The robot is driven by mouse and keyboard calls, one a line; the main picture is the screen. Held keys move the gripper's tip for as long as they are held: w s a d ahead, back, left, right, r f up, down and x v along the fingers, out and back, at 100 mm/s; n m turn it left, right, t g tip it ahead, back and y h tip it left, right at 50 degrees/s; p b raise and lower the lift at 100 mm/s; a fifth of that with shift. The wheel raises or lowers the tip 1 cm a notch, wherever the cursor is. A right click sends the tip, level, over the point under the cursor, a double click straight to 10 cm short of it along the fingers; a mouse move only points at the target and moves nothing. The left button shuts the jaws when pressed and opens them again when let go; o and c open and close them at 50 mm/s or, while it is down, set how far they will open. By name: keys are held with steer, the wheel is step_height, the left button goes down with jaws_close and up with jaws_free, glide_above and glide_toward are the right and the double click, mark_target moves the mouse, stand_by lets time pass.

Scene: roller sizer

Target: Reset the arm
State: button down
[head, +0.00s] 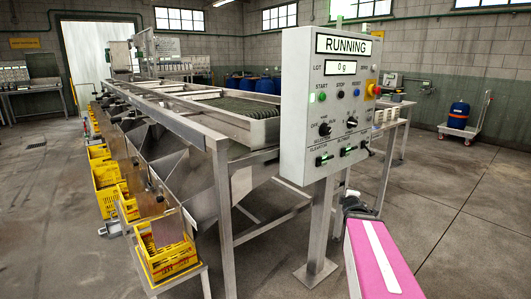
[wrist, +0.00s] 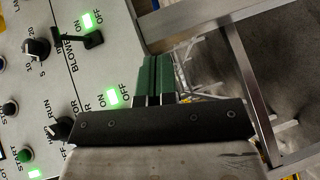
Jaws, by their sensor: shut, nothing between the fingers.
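My arm (head: 378,260), pink with a white stripe, reaches up from the lower right of the head view. Its far end lies below the control panel (head: 330,100). In the wrist view my gripper (wrist: 157,62) has its green fingers together, with nothing held. The panel also fills the left of the wrist view (wrist: 60,95), with lit green switch lamps and a black lever (wrist: 92,38) near the fingers. I cannot tell the exact gap between fingertips and panel. The panel display (head: 343,45) reads RUNNING, and the lot display (head: 342,68) reads 0 g.
The panel stands on a steel post (head: 321,230). The roller sizer (head: 215,125) is left of it, with yellow crates (head: 165,255) along its side. A blue drum (head: 459,110) on a trolley stands at far right.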

steer(key=s+a+f+m+g+y, duration=0.3)
steer(key=s+a+f+m+g, duration=1.1)
steer(key=s+a+f, duration=0.3)
steer(key=shift+s+a+g+y, duration=0.4)
steer(key=shift+s+a+g, duration=0.15)
steer(key=shift+s, duration=0.2)
